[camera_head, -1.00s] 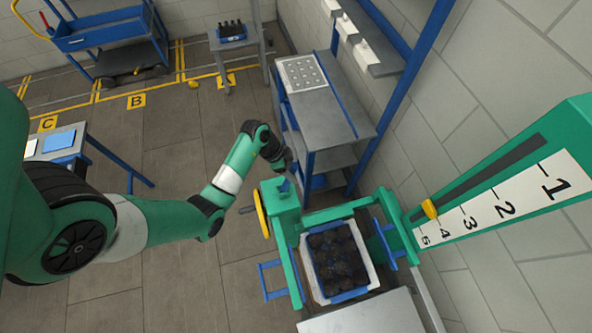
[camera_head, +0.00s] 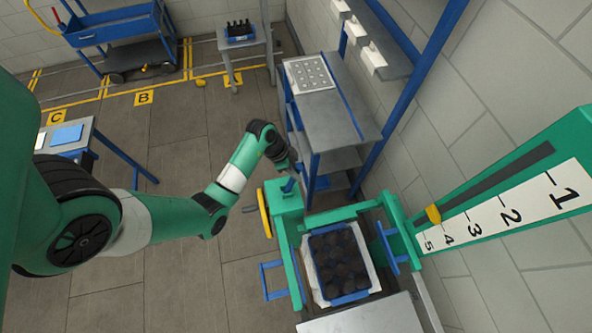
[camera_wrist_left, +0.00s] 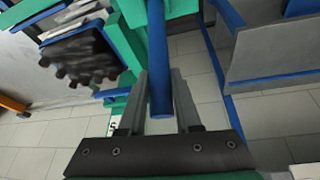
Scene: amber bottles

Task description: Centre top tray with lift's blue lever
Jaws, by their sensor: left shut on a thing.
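The green lift (camera_head: 285,200) stands at the lower middle of the head view, with a yellow-rimmed wheel on its left side. Its blue lever (camera_head: 288,186) sticks up from the green housing. My left gripper (camera_head: 292,168) is at the lever, small and dark in the head view. In the left wrist view the lever (camera_wrist_left: 161,75) lies between the two grey fingers, which are shut on it. The top tray (camera_head: 350,297), blue and full of dark bottles, sits inside the lift frame. My right gripper is not in view.
A yellow pointer (camera_head: 433,214) sits near 4 and 5 on the numbered scale (camera_head: 505,218). A blue-framed shelf (camera_head: 335,120) stands just behind the lift. A grey plate (camera_head: 365,315) lies in front of the tray. Open floor (camera_head: 180,200) lies left.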

